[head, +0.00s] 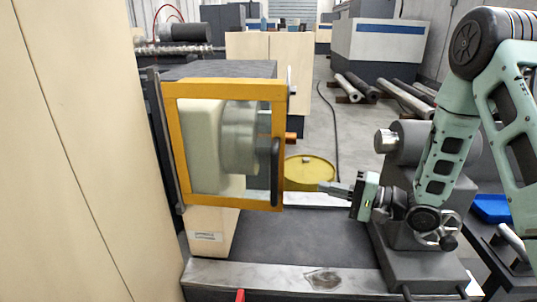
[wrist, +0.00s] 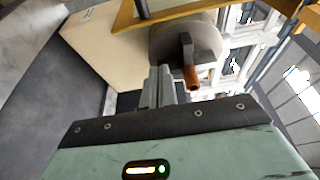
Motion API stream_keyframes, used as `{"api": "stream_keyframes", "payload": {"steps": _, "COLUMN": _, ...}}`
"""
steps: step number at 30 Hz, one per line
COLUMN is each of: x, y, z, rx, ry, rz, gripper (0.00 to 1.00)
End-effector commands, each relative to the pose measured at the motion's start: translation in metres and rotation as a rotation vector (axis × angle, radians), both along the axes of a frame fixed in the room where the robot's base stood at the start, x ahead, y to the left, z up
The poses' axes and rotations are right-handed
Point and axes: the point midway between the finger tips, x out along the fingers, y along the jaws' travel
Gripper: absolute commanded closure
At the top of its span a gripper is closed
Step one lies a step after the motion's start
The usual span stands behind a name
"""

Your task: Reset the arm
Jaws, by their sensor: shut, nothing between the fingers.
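My arm reaches in from the right in the head view. My gripper (head: 325,187) points left, just right of the lower right corner of a yellow-framed clear guard (head: 222,88). Its fingers overlap the front edge of a yellow barrel top (head: 312,168) in the picture; I cannot tell the gap. In the wrist view the fingers (wrist: 159,72) are together and hold nothing. A grey round chuck (wrist: 180,42) with an orange-brown part (wrist: 192,78) lies beyond them there.
The guard's dark handle (head: 275,172) is left of my gripper. A grey machine bed (head: 300,235) lies below, and a grey machine part (head: 405,150) stands beside my arm. A tall beige panel (head: 65,150) fills the left. Metal bars (head: 360,88) lie on the floor behind.

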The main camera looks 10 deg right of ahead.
Motion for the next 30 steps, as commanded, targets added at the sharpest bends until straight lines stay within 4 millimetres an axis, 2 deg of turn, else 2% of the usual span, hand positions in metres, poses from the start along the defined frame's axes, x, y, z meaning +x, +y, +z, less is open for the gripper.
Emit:
{"api": "stream_keyframes", "payload": {"steps": 2, "x": 0.001, "y": 0.000, "z": 0.000, "rx": -0.013, "ry": -0.004, "rz": -0.004, "gripper": 1.00}}
{"api": "stream_keyframes", "payload": {"steps": 5, "x": 0.010, "y": 0.000, "z": -0.002, "rx": -0.139, "ry": -0.034, "rz": -0.044, "gripper": 1.00}}
{"api": "stream_keyframes", "payload": {"steps": 8, "x": 0.023, "y": -0.006, "z": -0.006, "rx": -0.370, "ry": -0.075, "rz": -0.112, "gripper": 1.00}}
{"api": "stream_keyframes", "payload": {"steps": 11, "x": 0.032, "y": -0.020, "z": -0.009, "rx": -0.651, "ry": -0.097, "rz": -0.178, "gripper": 1.00}}
{"api": "stream_keyframes", "payload": {"steps": 16, "x": 0.023, "y": -0.051, "z": -0.007, "rx": -1.077, "ry": -0.049, "rz": -0.212, "gripper": 1.00}}
{"api": "stream_keyframes", "payload": {"steps": 20, "x": -0.005, "y": -0.068, "z": -0.001, "rx": -1.328, "ry": 0.046, "rz": -0.156, "gripper": 1.00}}
{"api": "stream_keyframes", "payload": {"steps": 23, "x": -0.037, "y": -0.074, "z": 0.005, "rx": -1.459, "ry": 0.135, "rz": -0.066, "gripper": 1.00}}
{"api": "stream_keyframes", "payload": {"steps": 26, "x": -0.073, "y": -0.071, "z": 0.010, "rx": -1.532, "ry": 0.217, "rz": 0.054, "gripper": 1.00}}
{"api": "stream_keyframes", "payload": {"steps": 30, "x": -0.125, "y": -0.056, "z": 0.018, "rx": -1.555, "ry": 0.300, "rz": 0.251, "gripper": 1.00}}
